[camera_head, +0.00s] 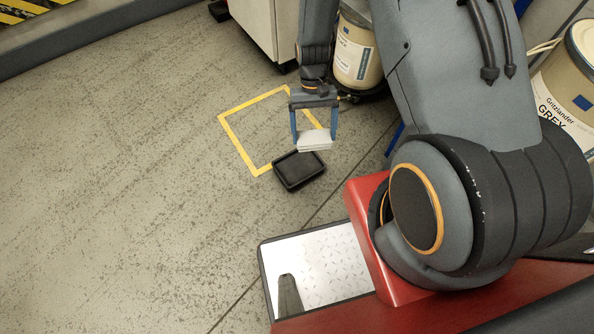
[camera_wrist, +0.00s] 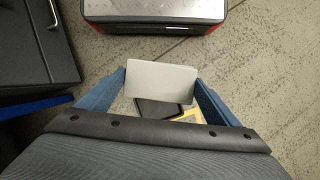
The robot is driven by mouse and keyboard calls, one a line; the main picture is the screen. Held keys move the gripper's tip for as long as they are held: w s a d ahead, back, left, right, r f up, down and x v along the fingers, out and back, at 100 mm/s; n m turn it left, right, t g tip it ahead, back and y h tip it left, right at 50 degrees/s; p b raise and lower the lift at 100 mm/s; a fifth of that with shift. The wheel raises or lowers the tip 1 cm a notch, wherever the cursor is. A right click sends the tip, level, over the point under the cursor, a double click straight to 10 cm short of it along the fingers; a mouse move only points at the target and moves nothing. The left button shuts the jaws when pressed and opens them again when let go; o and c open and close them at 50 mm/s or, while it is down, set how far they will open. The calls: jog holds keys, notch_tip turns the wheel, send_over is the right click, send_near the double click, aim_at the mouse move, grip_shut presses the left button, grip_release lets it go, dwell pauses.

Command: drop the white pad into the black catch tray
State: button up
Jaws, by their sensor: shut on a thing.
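The white pad (camera_head: 314,140) is held between the two blue fingers of my gripper (camera_head: 314,138) in the head view. In the wrist view the pad (camera_wrist: 161,79) spans between the blue fingertips (camera_wrist: 160,84). The black catch tray (camera_head: 299,170) lies on the floor, and the pad overlaps its upper right edge in the head view. The pad looks to be above the floor; its exact height over the tray is hard to tell. In the wrist view part of the tray (camera_wrist: 160,108) shows below the pad, and the rest is hidden by the pad and my gripper.
Another large drum (camera_head: 565,95) stands at the right. The floor to the left is clear.

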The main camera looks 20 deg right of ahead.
jog(key=w+f+m+b, duration=0.2)
jog(key=w+f+b, duration=0.3)
jog(key=f+b, duration=1)
jog(key=w+f+m+y+b, duration=0.1)
jog(key=w+f+b, duration=0.5)
jog(key=f+b, duration=1)
jog(key=m+b, duration=0.1)
jog(key=b, duration=0.2)
jog(key=shift+w+d+m+t+y, duration=0.2)
jog(key=shift+w+m+t+y, duration=0.1)
jog(key=o, duration=0.8)
jog(key=shift+o, duration=0.2)
jog(key=p+v, duration=0.3)
jog(key=v, duration=0.4)
jog(key=shift+r, duration=0.35)
jog(key=shift+w, duration=0.15)
